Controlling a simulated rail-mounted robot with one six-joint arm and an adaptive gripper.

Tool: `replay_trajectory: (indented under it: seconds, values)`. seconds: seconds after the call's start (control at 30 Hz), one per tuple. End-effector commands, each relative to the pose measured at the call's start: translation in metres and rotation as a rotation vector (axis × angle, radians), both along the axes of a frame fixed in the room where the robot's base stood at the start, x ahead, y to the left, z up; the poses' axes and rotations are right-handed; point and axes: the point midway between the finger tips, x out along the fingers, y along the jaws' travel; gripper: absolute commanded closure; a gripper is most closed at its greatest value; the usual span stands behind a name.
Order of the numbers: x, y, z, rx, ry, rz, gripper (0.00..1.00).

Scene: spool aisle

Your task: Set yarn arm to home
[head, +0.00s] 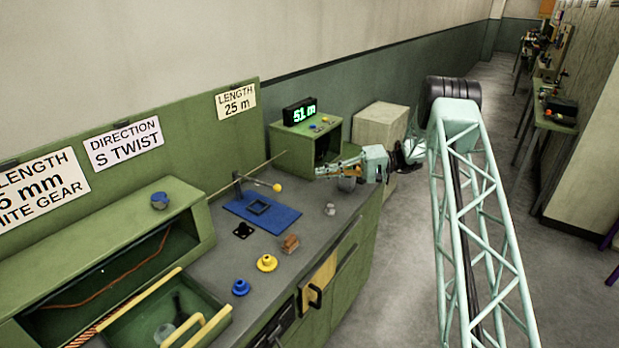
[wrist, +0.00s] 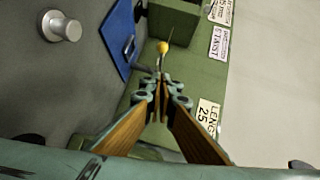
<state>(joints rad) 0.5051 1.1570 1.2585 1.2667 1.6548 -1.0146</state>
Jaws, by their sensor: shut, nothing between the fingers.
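The yarn arm is a thin dark rod on a short post, ending in a yellow ball (head: 277,187), above the blue plate (head: 279,217) on the grey bench. My gripper (head: 320,172) is to the right of the ball, pointing left towards it, with its fingers shut and empty. In the wrist view, the yellow ball (wrist: 163,48) shows just beyond my shut fingertips (wrist: 162,82). I cannot tell whether the fingertips touch it. The blue plate also shows there (wrist: 121,38), left of the fingers.
A green box (head: 290,148) with a lit counter (head: 299,112) stands behind my gripper. A silver knob (head: 330,209), brown block (head: 290,243), yellow spool (head: 267,263) and blue spool (head: 240,287) sit on the bench. An open drawer (head: 150,310) is at front left.

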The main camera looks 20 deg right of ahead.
Motion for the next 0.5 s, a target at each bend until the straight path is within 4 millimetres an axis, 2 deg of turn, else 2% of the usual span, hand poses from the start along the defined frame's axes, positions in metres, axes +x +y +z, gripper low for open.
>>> replay_trajectory:
  seconds: [0.27,0.5]
  values:
    - [0.004,0.022,-0.003,0.0,0.001,0.002,1.0]
    - [0.011,0.052,-0.007,0.001,0.001,0.002,1.0]
